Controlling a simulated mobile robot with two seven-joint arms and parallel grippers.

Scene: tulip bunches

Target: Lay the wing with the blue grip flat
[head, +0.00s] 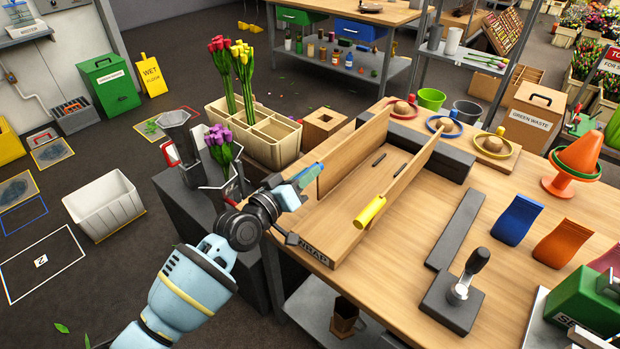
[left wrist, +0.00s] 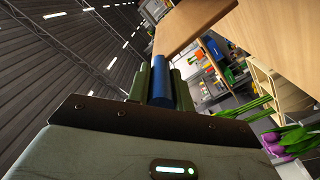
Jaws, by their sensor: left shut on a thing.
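The wrapping board (head: 345,205), marked "WRAP" on its front edge, lies on the wooden bench. Its left wing (head: 352,152) is a thin wooden panel standing up steeply along the left side. The blue grip (head: 311,174) is at that wing's near end. My left gripper (head: 300,186) is shut on the blue grip. In the left wrist view the grip (left wrist: 163,80) sits between the two fingers, with a wooden panel (left wrist: 238,50) beyond. The other wing (head: 415,165), with a yellow grip (head: 370,212), also stands up. My right gripper is not in view.
A dark grey bar (head: 455,230) and a handled press (head: 458,295) are right of the board. Ring stands (head: 443,125) line the back.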

